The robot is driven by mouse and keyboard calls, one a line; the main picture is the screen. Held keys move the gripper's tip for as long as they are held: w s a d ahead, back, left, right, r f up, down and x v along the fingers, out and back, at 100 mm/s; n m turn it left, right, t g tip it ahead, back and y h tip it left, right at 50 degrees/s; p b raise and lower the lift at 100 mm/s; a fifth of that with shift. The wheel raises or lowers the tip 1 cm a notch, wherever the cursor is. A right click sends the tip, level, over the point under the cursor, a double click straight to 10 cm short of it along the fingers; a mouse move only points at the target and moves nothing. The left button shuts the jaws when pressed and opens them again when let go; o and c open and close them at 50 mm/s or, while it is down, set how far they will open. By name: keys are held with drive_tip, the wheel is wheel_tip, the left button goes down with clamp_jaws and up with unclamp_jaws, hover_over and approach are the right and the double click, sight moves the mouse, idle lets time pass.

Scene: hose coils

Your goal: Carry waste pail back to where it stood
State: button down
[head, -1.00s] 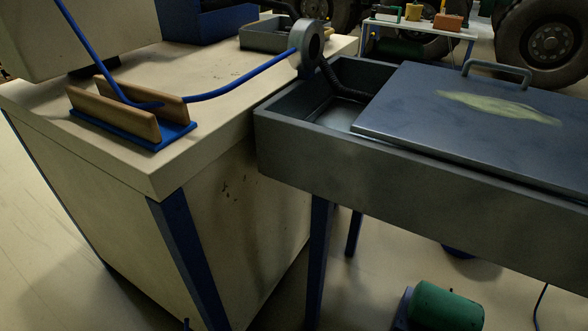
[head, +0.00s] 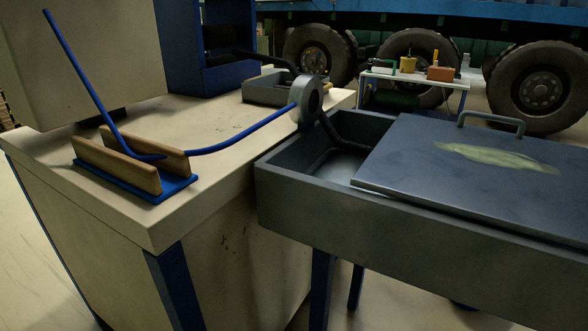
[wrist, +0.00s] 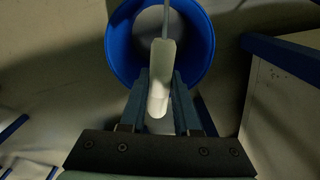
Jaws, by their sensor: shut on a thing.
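The waste pail (wrist: 207,45) is a blue round pail, seen from above in the wrist view, with a pale inside. A pale grey-green handle grip (wrist: 163,52) and a thin bail cross over its opening. My gripper (wrist: 161,80) is shut on this handle grip, one finger on each side, and the pail hangs below it. Part of the pail is hidden behind the fingers and the grip. Neither the pail nor my gripper shows in the head view.
A cream workbench (head: 215,190) with a blue-based wooden holder (head: 130,170) stands at left. A grey sink-like trough (head: 400,206) with a lid (head: 480,165) adjoins it at right. A small table (head: 415,82) and truck wheels stand behind. In the wrist view, a pale-sided, blue-edged structure (wrist: 285,95) stands right of the pail.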

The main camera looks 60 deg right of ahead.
drive_tip(key=shift+w+f, duration=0.1)
drive_tip(key=shift+f, duration=0.1)
idle(0.4)
drive_tip(key=c, duration=0.7)
unclamp_jaws()
drive_tip(key=shift+o, duration=0.7)
drive_tip(key=shift+f, duration=0.1)
drive_tip(key=shift+r+p, duration=4.1)
drive_tip(key=shift+p, duration=0.1)
